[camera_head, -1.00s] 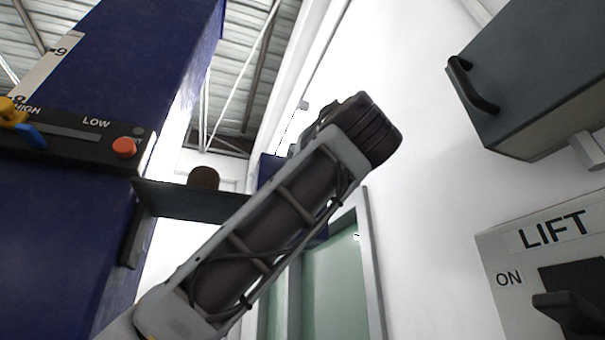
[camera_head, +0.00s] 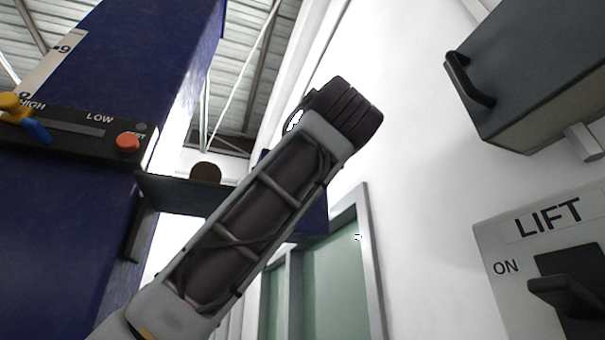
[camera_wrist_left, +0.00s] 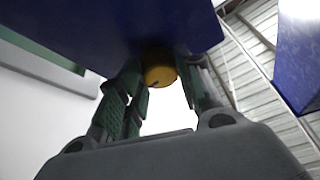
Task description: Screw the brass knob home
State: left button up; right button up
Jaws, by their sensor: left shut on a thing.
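The brass knob (camera_wrist_left: 157,72) shows in the left wrist view, against the underside of a blue block (camera_wrist_left: 100,22). My left gripper (camera_wrist_left: 160,82) is shut on the knob, one green-padded finger on each side. How far the knob is screwed in cannot be seen. In the head view my arm rises from the bottom left to the middle. The left gripper's fingers and the brass knob are not visible there. My right gripper is in neither view.
A blue column (camera_head: 125,85) at left carries a black panel (camera_head: 70,128) with a red button (camera_head: 128,142) and a yellow-blue lever (camera_head: 22,115). A dark shelf (camera_head: 175,193) holds a brown round piece (camera_head: 206,172). A grey cabinet (camera_head: 545,75) and LIFT panel (camera_head: 510,265) are at right.

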pick_arm(q)
jog(key=shift+a+m+h, duration=0.1)
jog(key=shift+m+h, duration=0.6)
jog(key=shift+m, duration=0.65)
jog(key=shift+m+h, duration=0.7)
jog(key=shift+m, duration=0.95)
jog(key=o, duration=1)
jog(key=shift+o, duration=0.2)
jog(key=shift+r, duration=0.1)
jog(key=shift+s, duration=0.2)
jog(key=v, duration=1.1)
jog(key=shift+s, duration=0.35)
